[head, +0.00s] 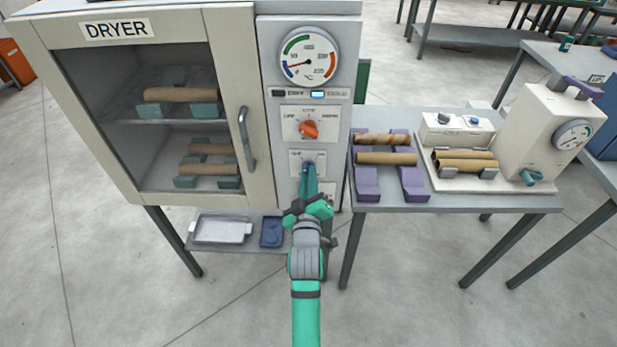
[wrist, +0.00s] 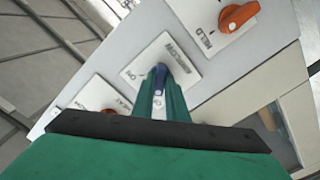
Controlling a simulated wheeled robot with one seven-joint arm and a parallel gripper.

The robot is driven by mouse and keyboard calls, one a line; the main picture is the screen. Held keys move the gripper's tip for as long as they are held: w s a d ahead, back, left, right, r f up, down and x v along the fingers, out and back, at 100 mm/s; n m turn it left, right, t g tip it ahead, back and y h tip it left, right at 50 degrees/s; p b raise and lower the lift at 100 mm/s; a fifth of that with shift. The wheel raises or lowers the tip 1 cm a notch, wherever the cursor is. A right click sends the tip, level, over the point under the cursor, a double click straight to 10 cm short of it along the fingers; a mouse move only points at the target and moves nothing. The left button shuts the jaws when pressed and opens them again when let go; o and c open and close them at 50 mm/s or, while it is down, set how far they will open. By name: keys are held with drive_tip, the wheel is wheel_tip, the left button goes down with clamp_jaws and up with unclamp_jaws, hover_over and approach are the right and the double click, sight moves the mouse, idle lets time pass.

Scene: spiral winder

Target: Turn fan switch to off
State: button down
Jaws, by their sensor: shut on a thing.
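The fan switch is a small dark blue lever on a white plate marked AIRFLOW, with ON at one end, on the dryer's control panel. In the wrist view the switch (wrist: 160,74) stands between my fingertips. In the head view its plate (head: 296,157) is below the orange knob, and my fingers largely cover the lever. My gripper (head: 308,172) reaches up to the panel from below. In the wrist view the green fingers of my gripper (wrist: 160,92) are closed on the lever. I cannot tell the lever's exact position.
The orange knob (head: 309,130) sits just above; it also shows in the wrist view (wrist: 238,16). Another plate (wrist: 101,96) is just below the switch. The dryer door handle (head: 246,138) is at the left. A table (head: 465,203) with rolls stands at the right.

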drive_tip(key=c, duration=1.8)
unclamp_jaws()
drive_tip(key=shift+f, duration=0.1)
drive_tip(key=shift+o, duration=0.2)
drive_tip(key=shift+s, duration=0.1)
drive_tip(key=s, duration=1)
drive_tip(key=shift+s, duration=0.35)
drive_tip(key=s+f+m+g, duration=0.1)
drive_tip(key=s+f+m, duration=0.1)
drive_tip(key=s+f, duration=0.5)
drive_tip(key=s+f+m, duration=0.2)
drive_tip(key=s+f, duration=0.2)
drive_tip(key=s, duration=0.8)
drive_tip(key=s+d+m+g, duration=0.1)
drive_tip(key=s+m, duration=0.3)
drive_tip(key=s, duration=1.3)
drive_tip(key=shift+s+d+r+g, duration=0.2)
drive_tip(key=shift+s+r+g, duration=0.1)
drive_tip(key=shift+s, duration=0.1)
